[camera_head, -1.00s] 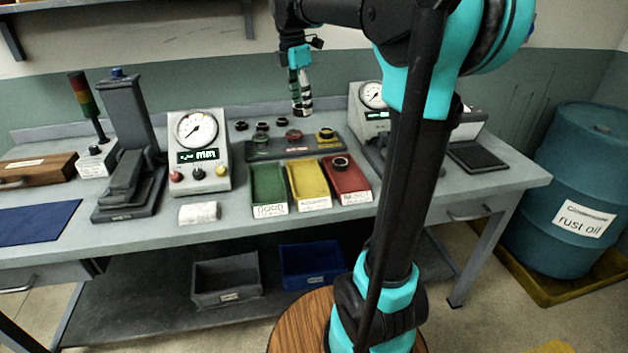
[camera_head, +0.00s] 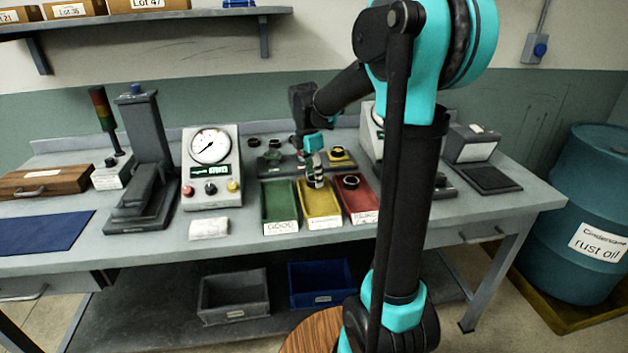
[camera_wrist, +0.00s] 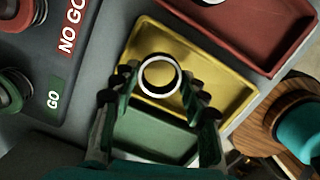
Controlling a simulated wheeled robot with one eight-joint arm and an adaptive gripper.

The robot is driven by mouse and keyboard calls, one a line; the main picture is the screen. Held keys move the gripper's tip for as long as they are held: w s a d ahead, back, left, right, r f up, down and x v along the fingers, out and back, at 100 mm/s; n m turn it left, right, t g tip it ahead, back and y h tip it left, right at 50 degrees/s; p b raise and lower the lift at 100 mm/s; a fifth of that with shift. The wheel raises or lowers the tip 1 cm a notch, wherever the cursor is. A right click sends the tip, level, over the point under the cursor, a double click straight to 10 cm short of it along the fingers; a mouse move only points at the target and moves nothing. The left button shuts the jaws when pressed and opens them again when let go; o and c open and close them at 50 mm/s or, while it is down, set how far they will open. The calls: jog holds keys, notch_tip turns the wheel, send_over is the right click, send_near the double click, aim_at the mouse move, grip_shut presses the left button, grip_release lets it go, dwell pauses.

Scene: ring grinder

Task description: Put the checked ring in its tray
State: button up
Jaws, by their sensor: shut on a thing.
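My gripper (camera_head: 315,181) is low over the yellow tray (camera_head: 322,222), the middle one of three. In the wrist view my gripper (camera_wrist: 160,84) has both fingers closed on a dark ring (camera_wrist: 160,94) with a bright rim. The ring is held between the fingertips, and the yellow tray (camera_wrist: 232,101) shows through its hole and around it. I cannot tell whether the ring touches the tray floor. The green tray (camera_head: 280,227) is to the left. The red tray (camera_head: 364,216) is to the right and has another dark ring (camera_head: 350,181) in it.
A gauge rack behind the trays carries NO GO and GO marks (camera_wrist: 54,98) and dark rings. A second instrument behind my arm is partly hidden.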

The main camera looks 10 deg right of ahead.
jog(key=shift+f, duration=0.95)
jog(key=o, duration=1)
jog(key=shift+f, duration=0.1)
jog(key=shift+o, duration=0.2)
notch_tip(320, 180, up, 12)
jog(key=a, duration=0.1)
jog(key=shift+s+a, duration=0.2)
jog(key=shift+s, duration=0.05)
